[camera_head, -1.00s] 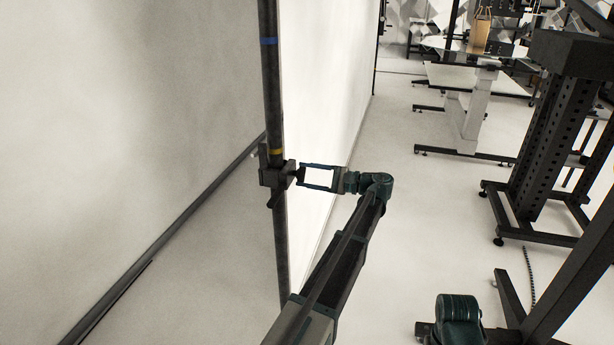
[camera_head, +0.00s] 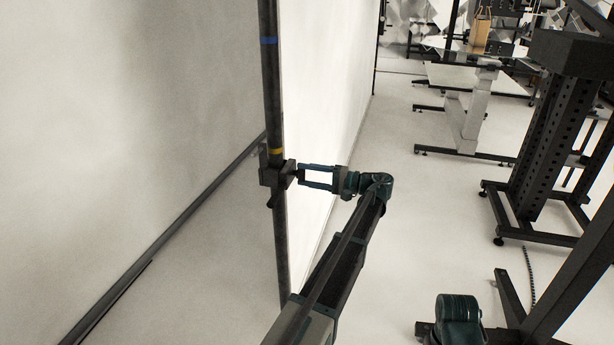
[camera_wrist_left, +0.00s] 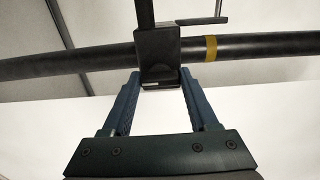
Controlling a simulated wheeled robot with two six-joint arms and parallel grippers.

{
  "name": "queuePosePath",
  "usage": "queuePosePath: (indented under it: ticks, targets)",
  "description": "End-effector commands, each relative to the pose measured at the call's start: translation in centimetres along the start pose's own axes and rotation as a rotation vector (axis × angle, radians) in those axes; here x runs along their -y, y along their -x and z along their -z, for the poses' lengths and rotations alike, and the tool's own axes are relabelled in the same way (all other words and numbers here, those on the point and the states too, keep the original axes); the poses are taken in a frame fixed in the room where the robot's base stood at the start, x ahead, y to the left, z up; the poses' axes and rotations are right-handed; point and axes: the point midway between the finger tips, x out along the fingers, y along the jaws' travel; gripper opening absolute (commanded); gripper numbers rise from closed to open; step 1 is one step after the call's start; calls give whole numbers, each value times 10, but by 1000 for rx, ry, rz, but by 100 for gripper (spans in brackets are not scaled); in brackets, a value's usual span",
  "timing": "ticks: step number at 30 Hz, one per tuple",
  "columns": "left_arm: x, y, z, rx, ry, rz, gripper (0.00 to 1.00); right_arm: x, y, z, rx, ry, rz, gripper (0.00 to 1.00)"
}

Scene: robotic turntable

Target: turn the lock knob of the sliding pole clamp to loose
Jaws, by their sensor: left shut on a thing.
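The sliding pole clamp (camera_head: 270,178) is a dark block around the upright dark pole (camera_head: 272,95), just below a yellow band. In the left wrist view the clamp (camera_wrist_left: 158,50) sits ahead of the fingers, with the pole (camera_wrist_left: 60,63) running across. Its lock knob (camera_head: 297,174) sticks out on the right side in the head view. My left gripper (camera_head: 302,176) reaches in from the right, its two blue fingers shut on the knob. It also shows in the left wrist view (camera_wrist_left: 160,88), one finger on each side. The knob's turn angle cannot be told. My right gripper is out of view.
A pale backdrop (camera_head: 315,100) stands right behind the pole. A blue band (camera_head: 268,41) marks the pole higher up. A dark perforated column stand (camera_head: 545,140) and a white-legged table (camera_head: 480,105) stand at the right. The floor between is clear.

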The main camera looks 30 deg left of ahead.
Motion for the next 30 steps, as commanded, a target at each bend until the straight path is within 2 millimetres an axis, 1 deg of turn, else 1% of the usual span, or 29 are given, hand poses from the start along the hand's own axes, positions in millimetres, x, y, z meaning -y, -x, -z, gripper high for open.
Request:
queuePosePath:
  ticks: [14,15,19,20,27,30]
  targets:
    - [0,0,0,0,15,2,4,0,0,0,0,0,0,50]
    - [0,0,0,0,14,2,65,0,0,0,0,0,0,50]
    - [0,0,0,0,13,1,89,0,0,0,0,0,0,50]
    - [0,0,0,0,13,1,90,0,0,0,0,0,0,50]
    - [0,0,0,0,12,0,90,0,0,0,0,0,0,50]
    - [0,5,0,-1,12,0,90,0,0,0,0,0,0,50]
